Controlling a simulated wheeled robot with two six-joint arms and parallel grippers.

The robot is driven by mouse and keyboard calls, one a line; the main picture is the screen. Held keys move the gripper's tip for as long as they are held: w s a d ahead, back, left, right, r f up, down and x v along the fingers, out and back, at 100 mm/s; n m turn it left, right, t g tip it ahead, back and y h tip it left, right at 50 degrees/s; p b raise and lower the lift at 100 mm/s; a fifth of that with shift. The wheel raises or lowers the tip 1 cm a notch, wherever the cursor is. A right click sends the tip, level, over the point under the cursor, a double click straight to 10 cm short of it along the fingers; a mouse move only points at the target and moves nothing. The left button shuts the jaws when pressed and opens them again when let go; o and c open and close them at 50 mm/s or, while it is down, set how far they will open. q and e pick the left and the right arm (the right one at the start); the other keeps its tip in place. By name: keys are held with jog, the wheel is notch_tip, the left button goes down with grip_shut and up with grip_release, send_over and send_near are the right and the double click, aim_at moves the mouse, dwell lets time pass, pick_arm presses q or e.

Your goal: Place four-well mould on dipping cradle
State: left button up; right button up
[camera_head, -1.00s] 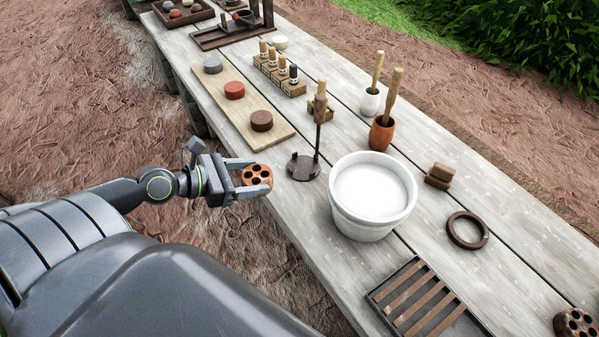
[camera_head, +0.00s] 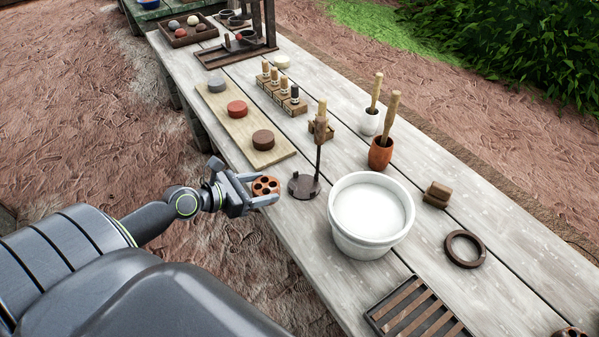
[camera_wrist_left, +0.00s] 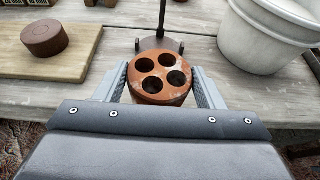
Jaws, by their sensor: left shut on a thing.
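My left gripper (camera_head: 262,190) is shut on the four-well mould (camera_head: 266,185), a round terracotta piece with four dark holes in its top. In the left wrist view the mould (camera_wrist_left: 159,78) sits upright between the two fingers (camera_wrist_left: 160,90). The dipping cradle (camera_head: 304,186) stands on the table just to the right of the mould; it has a dark round base and an upright rod with a wooden handle. In the left wrist view the cradle base (camera_wrist_left: 170,44) shows directly beyond the mould, partly hidden by it. The right gripper is not in view.
A white bucket of pale liquid (camera_head: 370,214) stands close right of the cradle. A board (camera_head: 221,117) with several round pucks lies behind. A slatted rack (camera_head: 382,316), a dark ring (camera_head: 464,249) and two mortars with pestles (camera_head: 381,153) are further right.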

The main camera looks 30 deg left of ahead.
pick_arm(q)
jog(key=w+d, duration=0.1)
jog(key=w, duration=0.2)
jog(key=w+d, duration=0.1)
jog(key=w, duration=0.2)
jog(key=w+d+p, duration=0.1)
jog(key=w+d, duration=0.1)
jog(key=w, duration=0.1)
jog(key=shift+w, duration=0.35)
jog(key=f, duration=0.2)
jog(key=w+f+b, duration=0.1)
jog(key=shift+d, duration=0.25)
jog(key=shift+f, duration=0.25)
jog(key=shift+f, duration=0.2)
jog(key=o, duration=1.1)
jog(key=shift+s, duration=0.1)
jog(key=shift+o, duration=0.2)
